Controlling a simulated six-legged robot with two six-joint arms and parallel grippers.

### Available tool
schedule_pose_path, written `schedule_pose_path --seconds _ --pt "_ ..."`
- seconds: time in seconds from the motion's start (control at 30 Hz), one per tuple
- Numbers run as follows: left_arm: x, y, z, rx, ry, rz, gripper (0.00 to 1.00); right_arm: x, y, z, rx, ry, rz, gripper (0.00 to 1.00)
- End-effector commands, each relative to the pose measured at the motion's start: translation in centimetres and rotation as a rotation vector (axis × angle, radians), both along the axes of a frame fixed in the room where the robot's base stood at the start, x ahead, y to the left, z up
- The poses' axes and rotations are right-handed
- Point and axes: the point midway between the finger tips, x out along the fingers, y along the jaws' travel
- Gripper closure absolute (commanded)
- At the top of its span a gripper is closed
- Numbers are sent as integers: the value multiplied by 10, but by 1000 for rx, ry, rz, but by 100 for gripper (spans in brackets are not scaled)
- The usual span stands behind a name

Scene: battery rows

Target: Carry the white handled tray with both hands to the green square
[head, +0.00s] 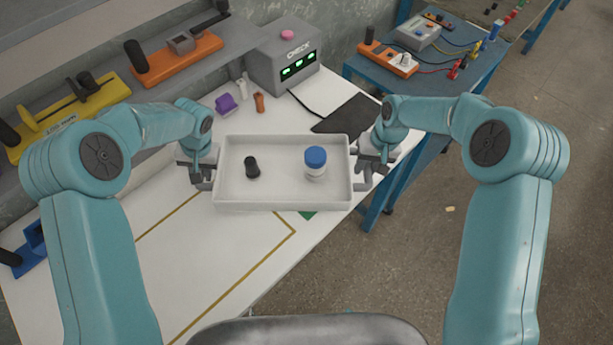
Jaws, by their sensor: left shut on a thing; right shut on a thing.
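The white tray (284,195) spans the space between my two grippers in the head view and looks level. It carries a small black piece (252,167) and a white jar with a blue lid (315,163), both upright. My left gripper (208,172) is shut on the tray's left end. My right gripper (359,172) is shut on its right end. The tray's handles are mostly hidden by the grippers. A small part of the green square (308,215) shows just below the tray's front edge; the tray hides the rest. I cannot tell the height of the tray above the table.
The white table (200,270) has a tan outline at front left. A grey CHECK box (284,60) stands behind, with a black mat (345,116) and small purple (225,104) and orange (259,102) pieces nearby. A blue bench (460,85) with devices stands back right. The table's right edge is close to my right gripper.

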Motion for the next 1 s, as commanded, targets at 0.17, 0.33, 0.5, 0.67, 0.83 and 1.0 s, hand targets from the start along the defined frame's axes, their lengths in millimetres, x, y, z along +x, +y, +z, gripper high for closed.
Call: schedule_pose_path --seconds 0.17,0.33,0.5,0.67,0.83,1.0 --pt "0 0 0 -2 -1 1 100 1 2 1 2 -1 3 100" --pt "0 0 -2 -2 -1 2 100 1 3 -2 2 -1 3 100" --pt "0 0 -10 -2 -1 1 100 0 2 -10 2 0 2 100" --pt "0 -1 -21 -2 -1 -1 100 0 1 -21 1 0 0 100" --pt "0 -1 -35 -2 -1 -1 100 0 1 -35 2 0 0 100" --pt "0 -1 -49 -2 -1 -1 100 0 1 -48 2 0 1 100"
